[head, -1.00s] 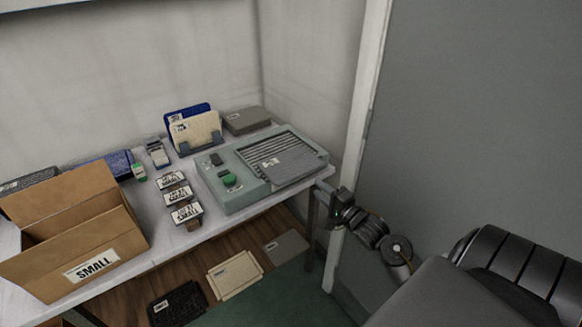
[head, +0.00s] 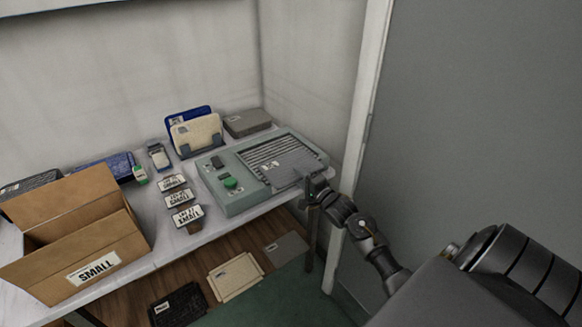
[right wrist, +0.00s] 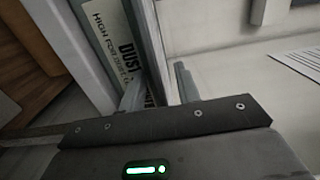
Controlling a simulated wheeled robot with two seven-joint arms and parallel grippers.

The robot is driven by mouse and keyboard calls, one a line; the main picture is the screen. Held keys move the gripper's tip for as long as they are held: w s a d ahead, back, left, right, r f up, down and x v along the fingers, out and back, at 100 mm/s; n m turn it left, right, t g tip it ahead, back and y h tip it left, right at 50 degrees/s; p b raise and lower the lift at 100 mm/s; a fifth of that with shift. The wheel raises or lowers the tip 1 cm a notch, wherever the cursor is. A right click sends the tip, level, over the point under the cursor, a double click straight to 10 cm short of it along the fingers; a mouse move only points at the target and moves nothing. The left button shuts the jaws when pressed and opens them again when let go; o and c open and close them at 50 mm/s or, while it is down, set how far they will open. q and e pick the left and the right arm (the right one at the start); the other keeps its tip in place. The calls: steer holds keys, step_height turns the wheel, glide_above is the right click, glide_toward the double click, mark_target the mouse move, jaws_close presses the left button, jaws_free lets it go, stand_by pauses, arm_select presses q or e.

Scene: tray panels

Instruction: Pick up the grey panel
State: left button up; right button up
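A flat grey panel (head: 292,166) lies on the right part of the grey-green machine (head: 238,203), partly over its slatted top, with a small white label. My right gripper (head: 308,190) is at the panel's front right edge, hiding a little of it. In the right wrist view its two fingers (right wrist: 160,92) are apart, one on each side of a thin pale grey edge (right wrist: 153,45). A gap shows beside the right finger; I cannot tell whether the left one touches. My left gripper is not in view.
A grey stack (head: 247,123) and a rack with cream (head: 196,132) and blue panels stand behind. Another grey panel (head: 285,248) lies below, beside a cream one (head: 235,276). A cardboard box (head: 75,235) is at left. A wall post (head: 356,130) stands close right.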

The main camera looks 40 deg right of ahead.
jaws_close()
stand_by(0.4)
